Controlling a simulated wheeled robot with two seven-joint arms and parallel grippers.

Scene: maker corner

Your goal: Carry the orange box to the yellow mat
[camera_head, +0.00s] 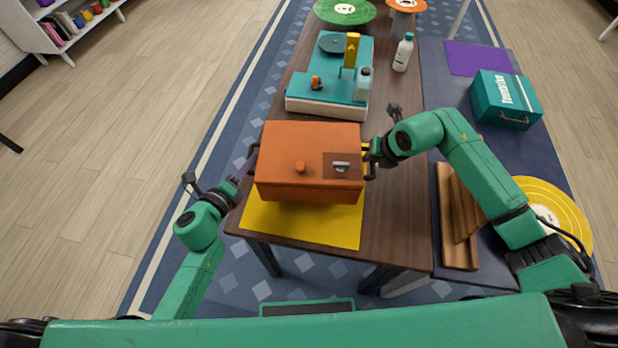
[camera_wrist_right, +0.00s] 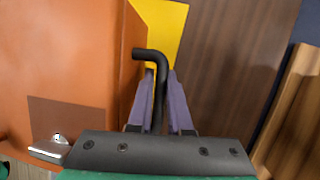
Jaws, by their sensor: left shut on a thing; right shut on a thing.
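The orange box (camera_head: 290,150) is in the middle of the head view, over the yellow mat (camera_head: 300,224). The mat lies on the near end of the brown table, and its near part shows below the box. I cannot tell whether the box touches the mat. My left gripper (camera_head: 248,165) is shut at the box's left side; its grip is partly hidden. My right gripper (camera_head: 372,160) is shut on the box's right side. In the right wrist view, the right gripper (camera_wrist_right: 160,92) has its purple fingers around a black bent handle beside the box (camera_wrist_right: 60,60).
A teal and white machine (camera_head: 320,85) stands on the table behind the box, with a white bottle (camera_head: 403,52) to its right. To the right are a teal case (camera_head: 505,100), wooden boards (camera_head: 457,225) and a yellow disc (camera_head: 560,205).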

